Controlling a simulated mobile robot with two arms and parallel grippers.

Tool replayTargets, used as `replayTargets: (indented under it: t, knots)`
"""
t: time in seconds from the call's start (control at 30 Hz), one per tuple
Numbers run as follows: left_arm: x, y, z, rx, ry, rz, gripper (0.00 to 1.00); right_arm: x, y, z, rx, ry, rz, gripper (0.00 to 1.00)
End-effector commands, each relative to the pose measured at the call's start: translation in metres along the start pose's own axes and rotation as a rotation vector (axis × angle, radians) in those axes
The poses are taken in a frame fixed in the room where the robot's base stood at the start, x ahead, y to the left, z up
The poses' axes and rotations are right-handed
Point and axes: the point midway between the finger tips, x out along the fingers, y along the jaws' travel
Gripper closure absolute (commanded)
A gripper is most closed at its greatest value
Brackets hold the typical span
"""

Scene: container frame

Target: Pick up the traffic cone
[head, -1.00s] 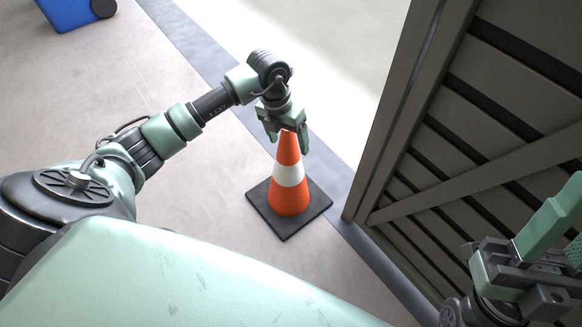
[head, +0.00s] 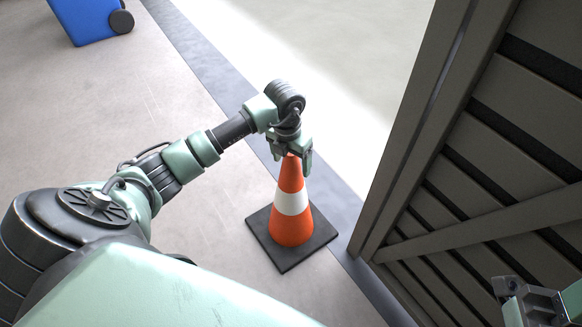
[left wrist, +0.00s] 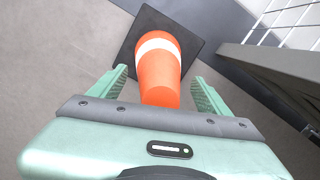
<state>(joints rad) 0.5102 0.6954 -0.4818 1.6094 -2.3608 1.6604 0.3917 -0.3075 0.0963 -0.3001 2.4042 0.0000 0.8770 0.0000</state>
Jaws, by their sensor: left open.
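The traffic cone (head: 291,203) is orange with a white band and stands upright on a dark square base on the floor, right of centre in the head view. My left gripper (head: 292,160) is open at the cone's top, with its fingers on either side of the tip. In the left wrist view the cone (left wrist: 157,72) rises between the two open green fingers of the gripper (left wrist: 160,97), with a gap visible on each side. My right gripper (head: 535,305) is partly cut off at the lower right, and its fingertips are not clear.
A slatted dark gate or wall panel (head: 470,190) stands close to the right of the cone. A blue wheeled bin (head: 90,18) is at the top left. A grey strip (head: 205,70) crosses the floor behind the cone. The floor left of the cone is clear.

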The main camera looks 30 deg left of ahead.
Motion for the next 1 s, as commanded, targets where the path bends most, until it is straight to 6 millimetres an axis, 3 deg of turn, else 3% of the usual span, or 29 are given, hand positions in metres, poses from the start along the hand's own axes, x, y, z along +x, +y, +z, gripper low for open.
replayTargets:
  t: [0.23,0.27,0.5,0.53,0.87,1.0]
  knots:
    - [0.004,0.000,0.000,0.000,-0.001,0.000,0.22,0.001,0.000,0.001,-0.001,0.005,-0.003,0.64]
    - [0.004,0.000,0.000,0.000,-0.001,0.000,0.28,0.001,0.000,0.001,-0.001,0.005,-0.002,0.64]
    - [0.004,0.000,0.000,0.000,-0.001,0.000,0.94,0.001,0.000,0.001,-0.001,0.005,-0.003,0.64]
    - [0.004,0.000,0.000,0.000,-0.001,0.000,1.00,0.001,0.000,0.001,-0.001,0.005,-0.003,0.64]
    - [-0.001,0.001,0.003,-0.001,-0.007,0.000,1.00,0.003,0.000,0.000,0.000,0.005,-0.003,0.64]
    - [-0.016,0.001,0.005,0.000,-0.009,0.001,1.00,0.009,0.000,-0.003,0.000,0.009,-0.001,0.64]
